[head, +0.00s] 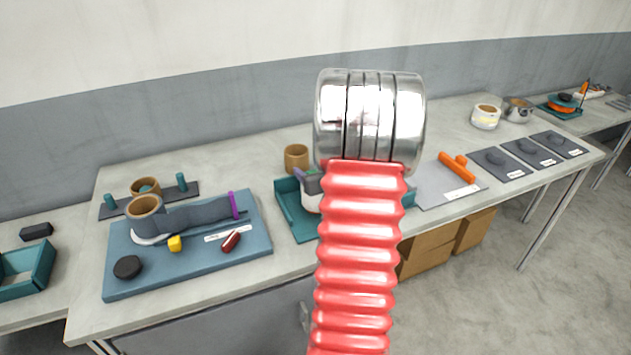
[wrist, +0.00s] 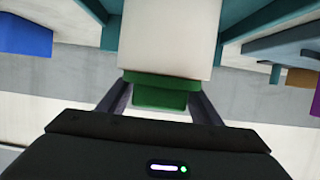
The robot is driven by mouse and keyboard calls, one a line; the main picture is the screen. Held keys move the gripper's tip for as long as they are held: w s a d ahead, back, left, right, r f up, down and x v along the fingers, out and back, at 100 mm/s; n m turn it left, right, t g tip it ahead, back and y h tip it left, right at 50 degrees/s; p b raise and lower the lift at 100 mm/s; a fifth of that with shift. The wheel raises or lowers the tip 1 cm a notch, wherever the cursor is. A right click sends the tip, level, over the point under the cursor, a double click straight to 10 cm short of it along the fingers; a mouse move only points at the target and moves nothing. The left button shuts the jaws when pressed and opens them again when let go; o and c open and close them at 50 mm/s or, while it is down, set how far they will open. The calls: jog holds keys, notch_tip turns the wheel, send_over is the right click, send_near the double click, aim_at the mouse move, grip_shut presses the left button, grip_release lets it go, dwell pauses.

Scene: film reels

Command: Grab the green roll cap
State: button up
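The green roll cap (wrist: 160,95) is on the end of a white roll (wrist: 167,38) in the wrist view. My gripper's two dark fingers (wrist: 160,100) reach along either side of the cap, which lies between them. Their tips are close to its edges, but I cannot tell whether they touch or grip it. In the head view, part of the white roll (head: 311,203) shows in a teal tray (head: 289,199) on the table. My gripper (head: 313,182) shows there as a small grey piece at the roll's top. My silver and red arm hides most of this area.
A brown cardboard ring (head: 297,158) stands behind the tray. To the right, an orange piece (head: 458,167) lies on a grey sheet (head: 437,190).

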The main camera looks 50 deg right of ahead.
jog(key=shift+f, duration=0.1)
jog(key=c, duration=0.8)
jog(key=shift+c, duration=0.2)
notch_tip(320, 180, up, 10)
dwell(0.4)
